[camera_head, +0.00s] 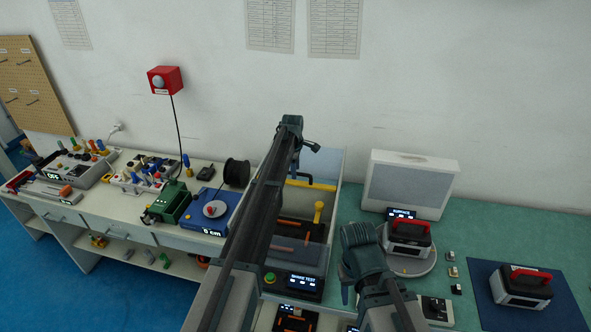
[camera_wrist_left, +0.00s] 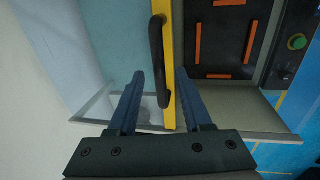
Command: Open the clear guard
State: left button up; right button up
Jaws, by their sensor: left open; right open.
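The clear guard (camera_head: 330,160) stands around the test station in the middle of the bench, with a yellow bar (camera_head: 312,184) across it. In the left wrist view the yellow bar (camera_wrist_left: 170,35) carries a black handle (camera_wrist_left: 155,45). My left gripper (camera_head: 305,155) is open above the guard. In the left wrist view its fingers (camera_wrist_left: 160,80) are on either side of the bar and handle; contact cannot be told. My right gripper (camera_head: 352,280) is open, low at the right of the station. My left arm hides part of the guard.
The station has a dark panel with orange strips (camera_wrist_left: 197,42) and a green button (camera_wrist_left: 298,42). A red-handled unit (camera_head: 407,240) sits right on a round plate; another (camera_head: 520,287) rests on a blue mat. A black spool (camera_head: 236,172) stands left.

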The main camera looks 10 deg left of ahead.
pick_arm(q)
notch_tip(320, 180, up, 13)
jog(key=s+p, duration=0.2)
jog(key=p, duration=1)
jog(key=shift+s, duration=0.3)
jog(key=s+d+f+m+b, duration=0.4)
jog(key=s+f+m+b, duration=0.3)
jog(key=s, duration=0.8)
jog(key=s+d+f+m+g+b, duration=0.1)
jog(key=s+d+f+m+b, duration=0.3)
jog(key=s, duration=1.1)
jog(key=s+d+f+m+g+y+b, duration=0.1)
jog(key=s+d+f+m+b, duration=0.3)
jog(key=s+f+m+b, duration=0.6)
jog(key=s+f+b, duration=0.1)
jog(key=s+f, duration=0.1)
jog(key=s, duration=0.2)
jog(key=shift+s+d, duration=0.35)
jog(key=shift+s, duration=0.05)
